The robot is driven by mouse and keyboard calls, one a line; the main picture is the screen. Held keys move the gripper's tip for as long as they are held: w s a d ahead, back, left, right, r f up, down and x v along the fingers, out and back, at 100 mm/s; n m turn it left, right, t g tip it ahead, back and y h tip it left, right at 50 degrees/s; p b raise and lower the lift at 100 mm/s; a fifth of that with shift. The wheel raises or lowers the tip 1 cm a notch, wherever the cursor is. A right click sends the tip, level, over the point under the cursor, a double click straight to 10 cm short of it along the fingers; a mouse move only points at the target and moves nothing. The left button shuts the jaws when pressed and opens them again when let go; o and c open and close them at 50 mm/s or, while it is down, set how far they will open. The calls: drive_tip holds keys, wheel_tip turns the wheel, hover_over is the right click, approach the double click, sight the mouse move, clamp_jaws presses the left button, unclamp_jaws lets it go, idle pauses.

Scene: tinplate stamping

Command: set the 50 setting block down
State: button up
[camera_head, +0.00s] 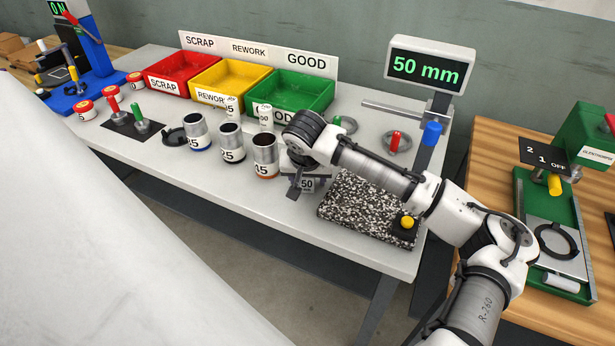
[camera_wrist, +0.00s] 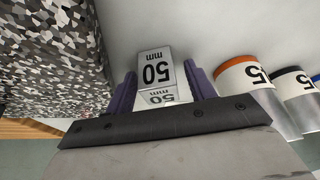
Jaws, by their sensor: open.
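The 50 setting block (camera_wrist: 157,68) is a pale metal block marked "50 mm". In the wrist view it stands between the two purple fingers of my gripper (camera_wrist: 163,82), and a narrow gap shows on its sides. The fingers are open around it. In the head view the block (camera_head: 307,185) is on the grey bench, partly covered by my gripper (camera_head: 299,184), just left of the speckled granite plate (camera_head: 345,212). Its underside is hidden, but it appears to rest on the bench.
Several cans stand left of the block, the nearest an orange-based can (camera_head: 265,156). Red, yellow and green bins (camera_head: 290,92) are behind. A display (camera_head: 431,66) reads "50 mm". A yellow button (camera_head: 407,222) is on the granite plate. The bench front edge is close.

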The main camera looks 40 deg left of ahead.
drive_tip(key=shift+r, duration=0.1)
drive_tip(key=b+v, duration=0.2)
drive_tip(key=v, duration=1)
